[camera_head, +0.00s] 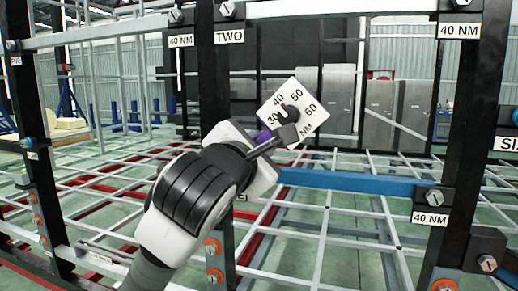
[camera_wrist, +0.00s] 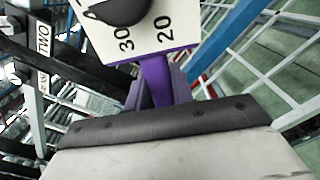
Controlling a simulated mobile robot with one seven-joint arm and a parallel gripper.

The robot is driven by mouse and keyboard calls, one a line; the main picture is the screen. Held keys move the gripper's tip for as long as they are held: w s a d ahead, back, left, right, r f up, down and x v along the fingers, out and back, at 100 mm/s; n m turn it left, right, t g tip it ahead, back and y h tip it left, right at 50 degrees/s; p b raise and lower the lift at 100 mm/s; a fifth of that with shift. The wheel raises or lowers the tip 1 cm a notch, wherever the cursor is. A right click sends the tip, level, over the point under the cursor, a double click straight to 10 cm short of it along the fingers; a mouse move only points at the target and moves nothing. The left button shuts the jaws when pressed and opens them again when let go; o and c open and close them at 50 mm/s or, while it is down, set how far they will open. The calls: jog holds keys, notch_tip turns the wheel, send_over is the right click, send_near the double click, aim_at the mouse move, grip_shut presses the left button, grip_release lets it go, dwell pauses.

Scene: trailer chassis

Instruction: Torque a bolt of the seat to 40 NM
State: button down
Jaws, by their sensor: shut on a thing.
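My gripper (camera_head: 264,143) is shut on the purple handle (camera_wrist: 165,82) of a torque tool, held up in front of the black post marked TWO. The tool's white square dial (camera_head: 308,100) carries the numbers 30 to 60 and NM. Its red-tipped pointer seems near 40. The wrist view shows part of the dial (camera_wrist: 178,32) with 20 and 30. Silver bolts with 40 NM labels sit at the upper left (camera_head: 175,15), the upper right (camera_head: 461,3) and the right post (camera_head: 433,198). The tool is apart from these bolts. I cannot make out a seat.
The black post marked TWO (camera_head: 218,75) stands just behind my gripper. A blue beam (camera_head: 350,181) runs right to another black post (camera_head: 464,110). A lattice of white and red bars covers the green floor. Orange round fittings (camera_head: 213,246) sit low on the posts.

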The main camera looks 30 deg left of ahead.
jog(key=shift+b+x, duration=0.3)
jog(key=shift+x, duration=2.85)
jog(key=shift+r, duration=0.1)
jog(key=shift+b, duration=0.75)
jog(key=shift+w+a, duration=0.1)
jog(key=shift+w, duration=0.65)
dwell(0.3)
jog(key=c, duration=1.8)
grip_release()
jog(key=shift+c, duration=0.2)
grip_shut()
